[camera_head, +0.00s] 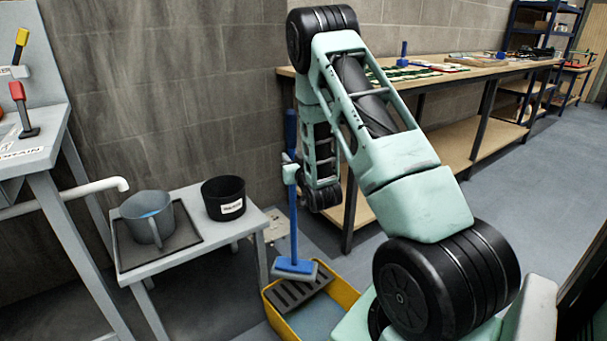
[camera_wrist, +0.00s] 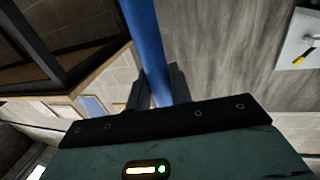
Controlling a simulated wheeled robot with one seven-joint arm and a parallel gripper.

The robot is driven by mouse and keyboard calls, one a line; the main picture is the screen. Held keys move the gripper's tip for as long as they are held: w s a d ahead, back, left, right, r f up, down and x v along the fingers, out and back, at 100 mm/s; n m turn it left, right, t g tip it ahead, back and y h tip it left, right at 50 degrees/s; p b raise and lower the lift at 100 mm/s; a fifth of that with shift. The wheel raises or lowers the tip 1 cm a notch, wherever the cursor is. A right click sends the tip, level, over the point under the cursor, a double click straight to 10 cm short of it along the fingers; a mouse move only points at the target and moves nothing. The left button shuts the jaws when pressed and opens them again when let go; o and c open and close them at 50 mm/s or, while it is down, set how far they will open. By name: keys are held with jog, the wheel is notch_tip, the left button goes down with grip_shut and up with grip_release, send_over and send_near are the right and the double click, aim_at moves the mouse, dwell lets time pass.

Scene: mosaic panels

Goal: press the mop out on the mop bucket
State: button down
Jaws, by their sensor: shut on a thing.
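The mop has an upright blue handle (camera_head: 293,222) and a flat blue head (camera_head: 294,265) with a grey pad under it. The mop head is over the back of the yellow mop bucket (camera_head: 345,291), at the dark slotted press plate (camera_head: 290,293); I cannot tell whether they touch. The bucket holds bluish water (camera_head: 318,318), and its front is cut off by the frame. My gripper (camera_head: 290,171) is shut around the blue handle, partly hidden by my arm. In the wrist view my gripper (camera_wrist: 159,88) grips the handle (camera_wrist: 145,35) between its two dark fingers.
Left of the bucket, a low grey table (camera_head: 170,265) holds a dark tray (camera_head: 190,236) with a grey jug (camera_head: 147,215) and a black pot (camera_head: 224,198). A wall stands behind. A long wooden workbench (camera_head: 480,72) runs along the right.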

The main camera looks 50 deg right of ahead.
jog(key=s+d+f+h+b, duration=0.1)
jog(key=d+f+b, duration=0.2)
jog(key=f+b, duration=0.2)
jog(key=shift+s+f+m+g, duration=0.3)
jog(key=shift+f+m, duration=0.1)
jog(key=shift+f, duration=0.75)
jog(key=shift+d+f, duration=0.1)
jog(key=shift+f, duration=0.25)
dwell(0.4)
jog(key=shift+s+f+b, duration=0.1)
jog(key=shift+f+b, duration=0.25)
jog(key=shift+b, duration=0.15)
dwell(2.6)
jog(key=shift+r, duration=0.15)
dwell(0.9)
notch_tip(320, 180, up, 7)
jog(key=p, duration=0.4)
dwell(0.4)
jog(key=shift+r, duration=0.1)
